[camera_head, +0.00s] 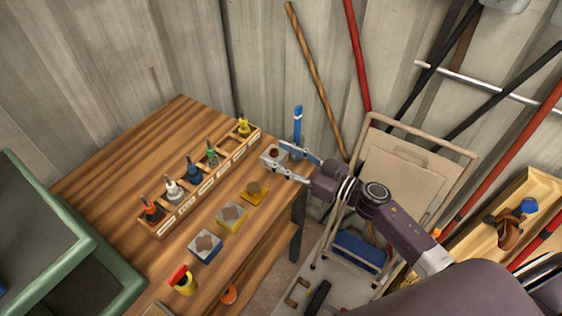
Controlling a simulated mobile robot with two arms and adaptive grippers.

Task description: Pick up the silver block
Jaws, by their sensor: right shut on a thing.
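The silver block (270,157) is a small grey block with a reddish-brown spot on top. It is at the right end of the wooden table, in the head view. My right gripper (284,160) comes in from the right and is shut on the silver block, its fingers on either side of it. Whether the block touches the table or is just above it I cannot tell. My left gripper is not in view.
A wooden rack (200,192) with several coloured tools stands on the wooden table (130,150). A yellow bottle with a red top (183,280) is near the front. A cart (405,180) stands right.

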